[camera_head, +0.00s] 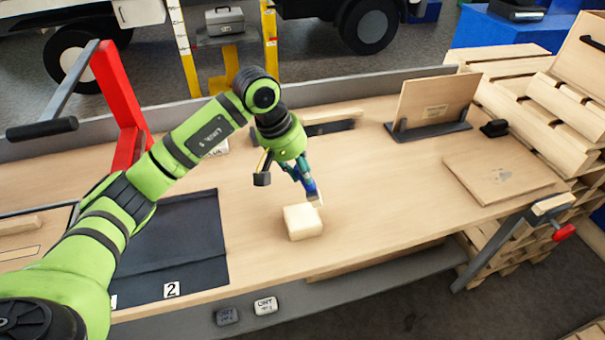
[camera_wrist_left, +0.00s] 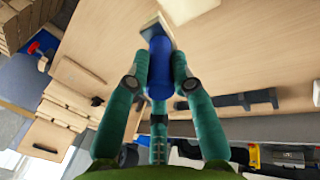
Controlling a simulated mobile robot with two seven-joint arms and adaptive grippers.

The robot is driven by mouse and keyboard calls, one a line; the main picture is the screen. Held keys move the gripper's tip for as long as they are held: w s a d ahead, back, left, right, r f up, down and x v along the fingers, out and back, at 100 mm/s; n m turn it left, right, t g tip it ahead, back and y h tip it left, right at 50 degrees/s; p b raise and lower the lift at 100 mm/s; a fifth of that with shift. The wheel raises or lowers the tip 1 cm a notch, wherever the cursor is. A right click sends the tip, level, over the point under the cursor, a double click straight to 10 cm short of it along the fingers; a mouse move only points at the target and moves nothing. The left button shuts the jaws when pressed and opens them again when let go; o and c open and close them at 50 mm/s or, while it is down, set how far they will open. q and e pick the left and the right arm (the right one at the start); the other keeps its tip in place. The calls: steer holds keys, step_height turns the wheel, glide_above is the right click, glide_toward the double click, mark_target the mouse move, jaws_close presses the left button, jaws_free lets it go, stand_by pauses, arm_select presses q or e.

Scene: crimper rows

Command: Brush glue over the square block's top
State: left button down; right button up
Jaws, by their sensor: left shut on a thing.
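The square block (camera_head: 303,223) is pale wood and sits on the workbench (camera_head: 380,215) near its front edge. Its top looks plain. My left gripper (camera_head: 308,184) is shut on a brush with a blue handle (camera_wrist_left: 159,68). The handle sits between the two fingers in the left wrist view. The brush (camera_head: 316,198) points down, with its pale tip at the block's far right edge in the head view. I cannot tell whether the bristles touch the block. The block also shows at the top of the left wrist view (camera_wrist_left: 188,8). My right gripper is not in view.
A dark mat (camera_head: 185,240) lies left of the block. A red lever frame (camera_head: 118,100) rises at the far left. An upright panel (camera_head: 436,100) stands at the back right, and a flat board (camera_head: 497,170) lies right.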

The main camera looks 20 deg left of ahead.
arm_select(q)
step_height(320, 180, up, 2)
steer(key=shift+p, duration=0.3)
step_height(320, 180, up, 2)
steer(key=shift+w+d+p, duration=0.1)
steer(key=shift+p, duration=0.35)
steer(key=shift+r, duration=0.3)
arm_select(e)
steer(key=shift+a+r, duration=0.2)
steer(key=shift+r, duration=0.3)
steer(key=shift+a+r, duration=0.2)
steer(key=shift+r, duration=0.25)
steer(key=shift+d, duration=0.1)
